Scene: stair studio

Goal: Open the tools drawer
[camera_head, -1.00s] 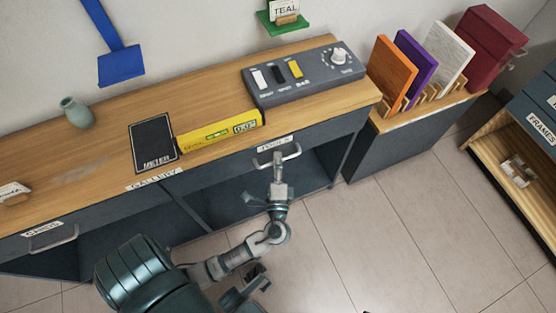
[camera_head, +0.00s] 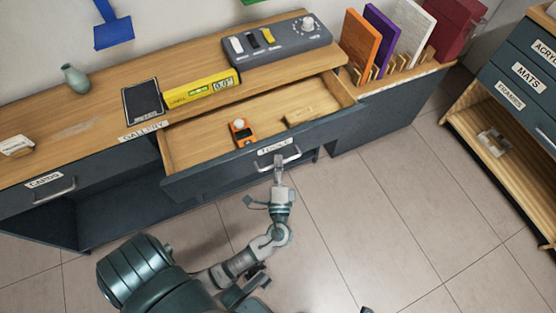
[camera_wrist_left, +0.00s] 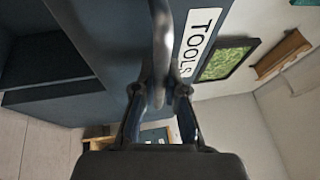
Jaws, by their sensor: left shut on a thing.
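The tools drawer (camera_head: 215,178) is pulled out from the wooden-topped bench, and its inside shows. Its dark front carries a white TOOLS label and a metal bar handle (camera_head: 291,160). My left gripper (camera_head: 279,166) is shut on this handle, at the middle of the drawer front. In the left wrist view the handle (camera_wrist_left: 162,40) runs down between the fingers of my left gripper (camera_wrist_left: 160,92), beside the TOOLS label (camera_wrist_left: 198,40). An orange device (camera_head: 241,131) and a flat pale wooden piece (camera_head: 312,110) lie in the drawer. My right gripper is not visible.
On the bench top stand a grey switch box (camera_head: 278,40), a yellow level (camera_head: 201,88), a dark meter plate (camera_head: 143,100) and a green vase (camera_head: 75,78). The cards drawer (camera_head: 30,198) is shut at left. A drawer cabinet (camera_head: 520,80) stands at right. Tiled floor lies clear in front.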

